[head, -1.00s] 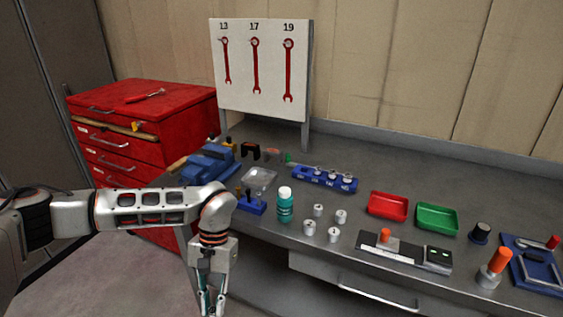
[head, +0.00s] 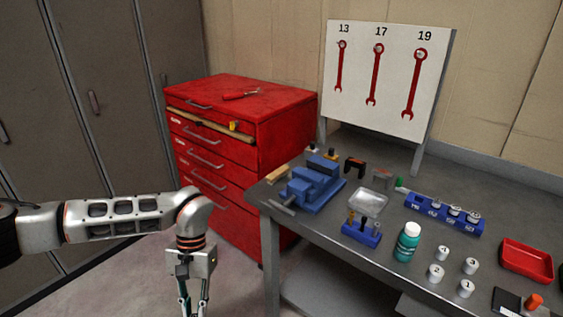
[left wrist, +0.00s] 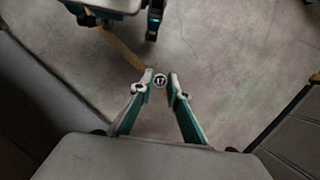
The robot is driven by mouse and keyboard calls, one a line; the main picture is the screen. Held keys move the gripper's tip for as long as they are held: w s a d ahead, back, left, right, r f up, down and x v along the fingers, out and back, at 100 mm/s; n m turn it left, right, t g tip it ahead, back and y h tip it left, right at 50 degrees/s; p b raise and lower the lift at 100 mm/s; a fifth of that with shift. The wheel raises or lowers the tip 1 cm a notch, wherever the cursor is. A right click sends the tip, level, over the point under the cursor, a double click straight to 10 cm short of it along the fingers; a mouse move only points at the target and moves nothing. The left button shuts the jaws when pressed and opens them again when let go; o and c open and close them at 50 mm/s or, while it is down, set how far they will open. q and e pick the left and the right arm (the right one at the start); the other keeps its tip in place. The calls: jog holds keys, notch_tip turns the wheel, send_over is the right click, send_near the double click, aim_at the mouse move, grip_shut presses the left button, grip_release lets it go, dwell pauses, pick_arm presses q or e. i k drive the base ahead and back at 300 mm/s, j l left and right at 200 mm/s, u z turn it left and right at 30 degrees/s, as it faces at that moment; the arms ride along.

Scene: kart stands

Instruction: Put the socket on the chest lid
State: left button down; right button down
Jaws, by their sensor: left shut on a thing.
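My left gripper (head: 194,308) hangs over the floor, left of the bench and in front of the red chest. In the left wrist view its fingertips (left wrist: 160,82) are shut on a small round socket (left wrist: 160,81) marked 17. In the head view the fingertips are at the bottom edge and the socket cannot be made out. The red tool chest (head: 215,158) stands beyond the gripper. Its flat lid (head: 280,98) bears a red tool (head: 241,95) and has bare room around it.
Grey lockers (head: 95,120) stand at left.

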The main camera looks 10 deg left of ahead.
aim_at(204, 89)
jog(key=i+j+u, duration=0.15)
jog(key=u, duration=0.2)
jog(key=i+j+u, duration=0.15)
jog(key=u, duration=0.2)
jog(key=i+j+u, duration=0.15)
jog(key=u, duration=0.2)
jog(key=i+j+u, duration=0.2)
jog(key=i, duration=0.3)
jog(key=i+j+u, duration=0.25)
jog(key=i, duration=0.25)
jog(key=i+z, duration=0.25)
jog(key=z, duration=0.25)
jog(key=i+j+z, duration=0.2)
jog(key=z, duration=0.25)
jog(key=i+j+z, duration=0.25)
jog(key=z, duration=0.25)
jog(key=i+j+z, duration=0.15)
jog(key=j+z, duration=0.15)
jog(key=z, duration=0.15)
jog(key=i+j+z, duration=0.1)
jog(key=j+z, duration=0.25)
jog(key=z, duration=0.15)
jog(key=j+z, duration=0.5)
jog(key=i+l, duration=0.05)
jog(key=l, duration=0.05)
